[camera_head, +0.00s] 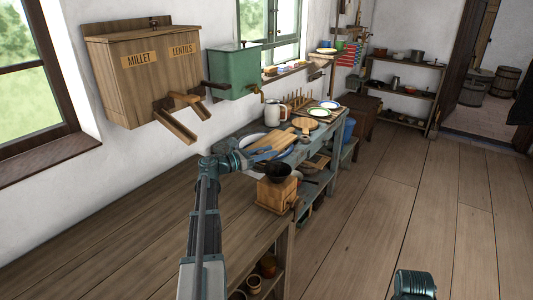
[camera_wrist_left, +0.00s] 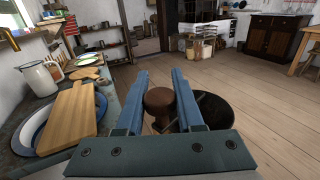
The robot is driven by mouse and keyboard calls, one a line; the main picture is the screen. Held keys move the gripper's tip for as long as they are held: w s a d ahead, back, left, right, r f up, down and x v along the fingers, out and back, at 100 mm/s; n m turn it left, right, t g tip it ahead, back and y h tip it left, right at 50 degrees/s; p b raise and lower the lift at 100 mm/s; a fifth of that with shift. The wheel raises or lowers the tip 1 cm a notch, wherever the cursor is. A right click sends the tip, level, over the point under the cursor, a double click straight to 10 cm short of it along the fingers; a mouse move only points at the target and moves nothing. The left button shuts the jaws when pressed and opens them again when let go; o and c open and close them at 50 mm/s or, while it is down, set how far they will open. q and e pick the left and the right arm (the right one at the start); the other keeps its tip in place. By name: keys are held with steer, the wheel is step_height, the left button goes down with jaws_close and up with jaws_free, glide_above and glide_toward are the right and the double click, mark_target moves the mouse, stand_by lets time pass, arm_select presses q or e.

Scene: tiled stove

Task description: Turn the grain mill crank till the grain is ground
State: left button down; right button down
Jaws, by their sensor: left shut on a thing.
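In the left wrist view the hopper (camera_wrist_left: 213,112) shows as a dark round bowl just right of the fingers. My left gripper (camera_head: 262,157) reaches over the mill from the left. In the left wrist view its blue fingers (camera_wrist_left: 161,92) are on either side of the brown wooden crank knob (camera_wrist_left: 160,104), shut on it. My right gripper is out of view.
Behind the mill are a basin (camera_head: 265,141) with a wooden board (camera_wrist_left: 70,118) over it, a white jug (camera_wrist_left: 41,78) and plates. Wooden millet and lentil bins (camera_head: 130,85) and a green tank (camera_head: 233,72) hang on the wall. The floor to the right is clear.

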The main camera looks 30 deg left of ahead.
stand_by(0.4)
arm_select(q)
steer(key=c, duration=0.6)
jaws_free()
steer(key=shift+o, duration=0.2)
steer(key=v, duration=1.3)
steer(key=shift+s+a, duration=0.25)
